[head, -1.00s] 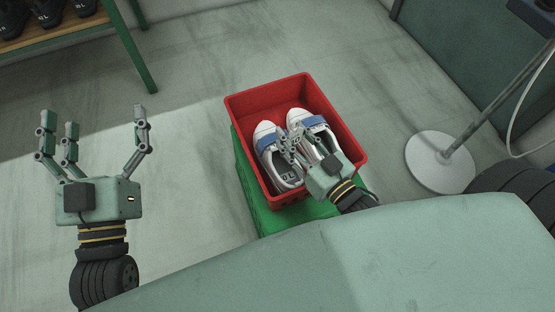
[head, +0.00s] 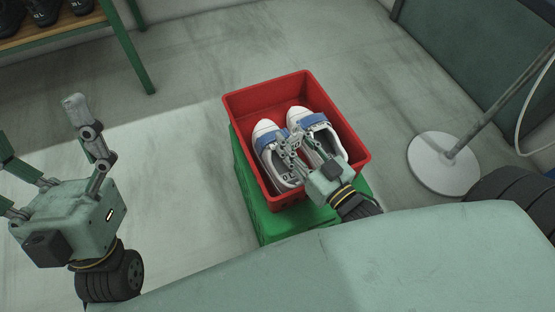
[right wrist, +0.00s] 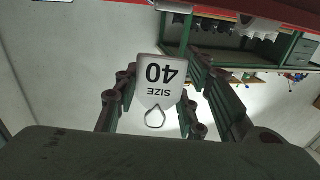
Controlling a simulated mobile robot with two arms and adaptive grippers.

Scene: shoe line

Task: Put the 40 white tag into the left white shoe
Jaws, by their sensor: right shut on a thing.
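My right gripper (head: 290,146) is shut on the white tag (right wrist: 160,80), which reads "SIZE 40" upside down in the right wrist view and has a small loop at its lower end. I cannot make the tag out in the head view. In that view the gripper is above the pair of shoes. The left white shoe (head: 264,131), with a blue strap, lies in the red crate. The right white shoe (head: 300,116) lies beside it, partly covered by the gripper. My left gripper (head: 48,135) is open and empty at the far left, partly out of frame.
The red crate (head: 355,140) stands on a green crate (head: 290,226). A round white stand base (head: 437,165) with a pole is on the floor at right. A rack (head: 125,45) with dark shoes is at top left. The floor between rack and crates is clear.

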